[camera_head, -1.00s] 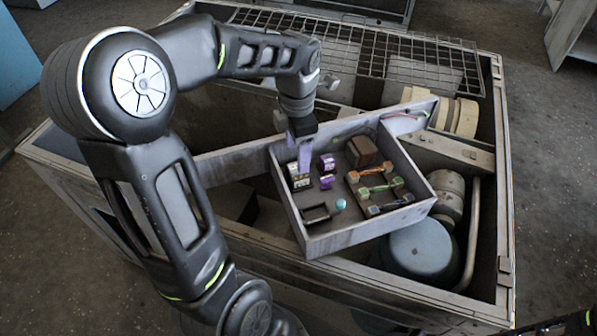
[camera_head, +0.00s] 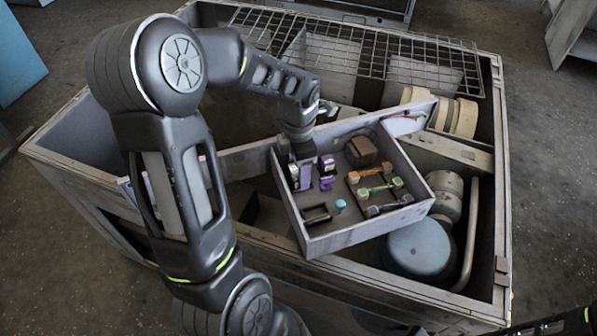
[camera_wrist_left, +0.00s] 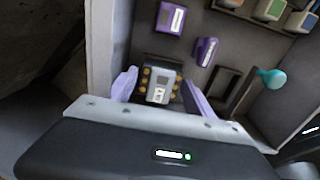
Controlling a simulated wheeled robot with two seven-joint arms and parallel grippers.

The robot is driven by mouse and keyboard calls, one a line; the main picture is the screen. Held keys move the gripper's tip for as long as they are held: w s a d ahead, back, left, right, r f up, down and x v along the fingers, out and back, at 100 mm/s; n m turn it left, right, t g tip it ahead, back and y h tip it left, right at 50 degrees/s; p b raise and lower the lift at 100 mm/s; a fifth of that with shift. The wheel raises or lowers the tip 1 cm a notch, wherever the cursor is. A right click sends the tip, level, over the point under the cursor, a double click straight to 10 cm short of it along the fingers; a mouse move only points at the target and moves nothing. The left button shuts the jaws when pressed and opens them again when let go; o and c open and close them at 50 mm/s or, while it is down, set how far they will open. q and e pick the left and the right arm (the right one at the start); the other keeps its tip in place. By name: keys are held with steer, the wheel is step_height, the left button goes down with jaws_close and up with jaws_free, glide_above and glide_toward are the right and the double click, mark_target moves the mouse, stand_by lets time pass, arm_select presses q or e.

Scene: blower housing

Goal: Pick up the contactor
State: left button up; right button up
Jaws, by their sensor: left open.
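The contactor, a small dark block with a pale grey front and brass-coloured terminals, shows in the left wrist view (camera_wrist_left: 158,84). It stands near the left wall of the grey compartment box (camera_head: 350,238). My left gripper (camera_head: 300,174) points down into that box. In the left wrist view the pale purple fingers of this gripper (camera_wrist_left: 160,94) are open, one on each side of the contactor. I cannot tell whether they touch it. In the head view the contactor is largely hidden by the gripper. My right gripper is not in view.
Two purple parts (camera_wrist_left: 170,18) (camera_wrist_left: 206,50), a black open frame (camera_wrist_left: 226,86) and a teal knob (camera_wrist_left: 271,77) are close by. A brown block (camera_head: 361,151) and coloured fuse-like parts (camera_head: 380,189) fill the box's right side.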

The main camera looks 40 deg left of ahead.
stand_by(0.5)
arm_select(q)
steer(key=c, duration=1)
steer(key=shift+r, duration=0.15)
steer(key=shift+c, duration=0.2)
step_height(320, 180, up, 18)
steer(key=b, duration=0.1)
steer(key=shift+f, duration=0.2)
stand_by(0.7)
